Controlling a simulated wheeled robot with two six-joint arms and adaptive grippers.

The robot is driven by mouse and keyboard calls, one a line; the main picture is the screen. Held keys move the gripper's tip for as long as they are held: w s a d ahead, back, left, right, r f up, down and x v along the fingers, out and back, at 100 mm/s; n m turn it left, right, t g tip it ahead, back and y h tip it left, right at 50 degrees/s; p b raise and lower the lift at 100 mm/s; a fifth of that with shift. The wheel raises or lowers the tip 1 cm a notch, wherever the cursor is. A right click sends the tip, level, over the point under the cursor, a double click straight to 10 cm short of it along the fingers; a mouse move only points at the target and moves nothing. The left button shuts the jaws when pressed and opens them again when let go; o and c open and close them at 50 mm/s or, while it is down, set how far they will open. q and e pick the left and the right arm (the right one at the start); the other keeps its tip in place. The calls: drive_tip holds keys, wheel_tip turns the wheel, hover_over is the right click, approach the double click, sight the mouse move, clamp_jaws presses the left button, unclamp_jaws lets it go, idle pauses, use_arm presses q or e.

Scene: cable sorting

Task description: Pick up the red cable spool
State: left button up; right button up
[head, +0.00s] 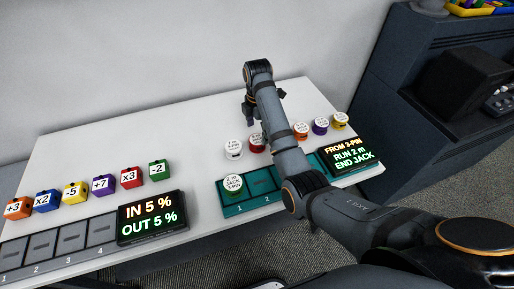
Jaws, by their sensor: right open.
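The red cable spool (257,147) stands on the white table, with a white label on top. My right arm passes in front of it and hides its right side. My right gripper (250,116) is open above the table, behind the red spool and apart from it; its fingers are partly hidden by my own arm. My left gripper is not in view.
A white spool (233,150) stands just left of the red one. Orange (301,131), purple (320,127) and yellow (340,121) spools stand to the right. Coloured blocks (103,185) stand at left.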

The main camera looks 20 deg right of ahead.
sight(257, 139)
drive_tip(key=shift+s+a+f, duration=0.1)
drive_tip(key=shift+s+f, duration=0.2)
drive_tip(key=shift+f, duration=0.5)
wheel_tip(257, 139, down, 3)
drive_tip(key=shift+r+p, duration=0.2)
drive_tip(key=shift+p, duration=0.15)
drive_tip(key=shift+f, duration=0.3)
drive_tip(key=c, duration=1.3)
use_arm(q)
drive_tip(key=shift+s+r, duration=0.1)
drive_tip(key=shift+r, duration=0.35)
use_arm(e)
drive_tip(key=shift+c, duration=0.2)
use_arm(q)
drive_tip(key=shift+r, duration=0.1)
use_arm(e)
drive_tip(key=shift+r, duration=0.15)
